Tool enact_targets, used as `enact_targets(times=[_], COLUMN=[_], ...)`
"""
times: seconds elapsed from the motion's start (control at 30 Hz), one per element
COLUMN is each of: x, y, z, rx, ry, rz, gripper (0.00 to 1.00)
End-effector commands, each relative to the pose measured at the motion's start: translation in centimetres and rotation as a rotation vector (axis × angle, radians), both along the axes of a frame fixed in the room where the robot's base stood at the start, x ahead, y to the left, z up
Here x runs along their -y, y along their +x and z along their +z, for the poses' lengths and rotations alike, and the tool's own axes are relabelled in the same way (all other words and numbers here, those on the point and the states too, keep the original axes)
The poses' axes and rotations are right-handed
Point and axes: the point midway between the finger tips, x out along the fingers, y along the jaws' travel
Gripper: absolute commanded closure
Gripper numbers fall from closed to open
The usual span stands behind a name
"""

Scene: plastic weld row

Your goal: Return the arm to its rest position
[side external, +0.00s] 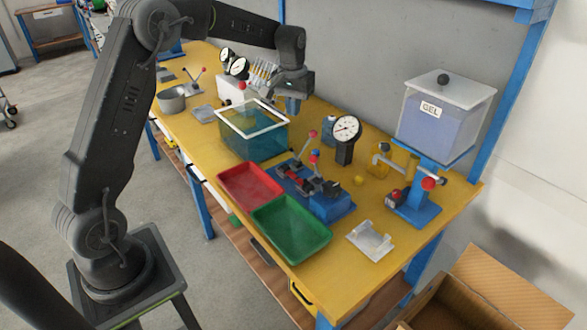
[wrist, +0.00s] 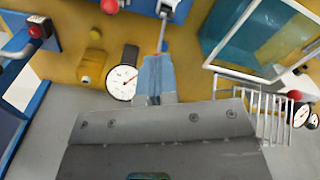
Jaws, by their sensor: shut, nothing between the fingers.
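My dark grey arm rises from its stand at the left and reaches across over the yellow table (side external: 222,152). My gripper (side external: 293,106) hangs near the back of the table, beside the clear tank with the white rim (side external: 283,122). In the wrist view my gripper (wrist: 157,72) shows its two blue-grey fingers together, shut and empty. In that view the round dial gauge (wrist: 121,83) lies to the left of the fingers and the tank (wrist: 262,45) to the right. The exact gap between gripper and tank cannot be told.
A red tray (side external: 250,182) and a green tray (side external: 291,228) lie along the front edge, next to a blue clamp fixture (side external: 333,206). A gel container (side external: 440,118) stands at the right.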

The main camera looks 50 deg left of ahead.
Motion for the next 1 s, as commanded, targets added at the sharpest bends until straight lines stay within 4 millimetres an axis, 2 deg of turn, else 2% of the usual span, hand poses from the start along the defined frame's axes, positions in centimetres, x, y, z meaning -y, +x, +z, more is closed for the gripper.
enact_targets(times=[0.03, 0.2, 0.3, 0.43, 0.6, 0.8, 0.9, 1.0], x=[1.4, 5.6, 7.9, 10.4, 13.2, 15.3, 15.9, 16.1], y=[-1.1, -5.8, -9.1, -13.7, -19.9, -26.2, -28.2, -29.3], z=[1.9, 6.7, 8.7, 10.4, 11.0, 9.7, 8.8, 8.2], rx=[0.026, 0.106, 0.153, 0.217, 0.3, 0.387, 0.416, 0.434], ry=[0.008, 0.035, 0.048, 0.065, 0.085, 0.105, 0.11, 0.113], rz=[-0.027, -0.117, -0.169, -0.237, -0.325, -0.415, -0.444, -0.463], gripper=[1.0, 1.0, 1.0, 1.0, 1.0, 1.0, 1.0, 1.0])
